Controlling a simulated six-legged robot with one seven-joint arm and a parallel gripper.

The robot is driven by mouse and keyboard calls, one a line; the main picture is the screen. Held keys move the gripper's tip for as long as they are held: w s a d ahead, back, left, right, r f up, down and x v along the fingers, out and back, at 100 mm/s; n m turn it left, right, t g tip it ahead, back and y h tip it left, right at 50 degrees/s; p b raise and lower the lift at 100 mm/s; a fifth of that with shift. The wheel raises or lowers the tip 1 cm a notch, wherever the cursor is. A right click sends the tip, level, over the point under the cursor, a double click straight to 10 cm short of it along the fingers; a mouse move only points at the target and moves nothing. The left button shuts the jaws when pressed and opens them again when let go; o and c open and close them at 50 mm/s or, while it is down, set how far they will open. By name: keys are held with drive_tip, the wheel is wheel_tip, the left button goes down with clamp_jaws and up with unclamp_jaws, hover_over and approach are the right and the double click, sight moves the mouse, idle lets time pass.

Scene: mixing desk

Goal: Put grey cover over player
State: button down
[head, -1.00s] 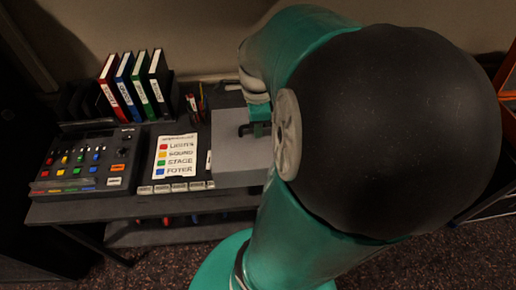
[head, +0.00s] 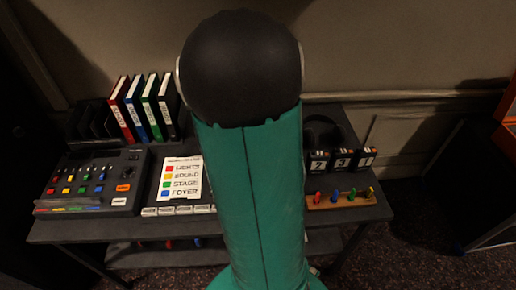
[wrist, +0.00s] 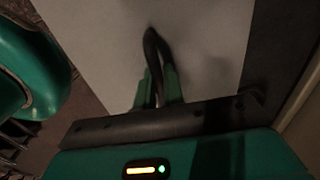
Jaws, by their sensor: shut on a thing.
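In the wrist view my gripper (wrist: 158,90) is shut on the dark looped handle (wrist: 152,48) of the grey cover. The cover's flat pale-grey top (wrist: 95,45) fills much of that view. In the head view my arm hides the gripper, the cover and the middle of the desk. No player can be made out in either current view. I cannot tell how high the cover is above the desk.
On the desk (head: 85,232), the mixing console (head: 92,180), binders (head: 150,105) and colour-label card (head: 180,178) stand left of my arm. Right of it are numbered blocks (head: 342,160), a wooden board (head: 345,199) with coloured pegs, and dark headphones (head: 322,128).

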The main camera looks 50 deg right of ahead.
drive_tip(key=d+f, duration=0.1)
drive_tip(key=w+f, duration=0.1)
drive_tip(key=w+d+f, duration=0.1)
drive_tip(key=f, duration=0.1)
drive_tip(key=shift+d+f, duration=0.1)
drive_tip(key=shift+d, duration=0.25)
drive_tip(key=shift+w+f, duration=0.15)
drive_tip(key=shift+f, duration=1.45)
drive_tip(key=shift+f, duration=0.25)
drive_tip(key=c, duration=1.5)
unclamp_jaws()
drive_tip(key=shift+r, duration=0.1)
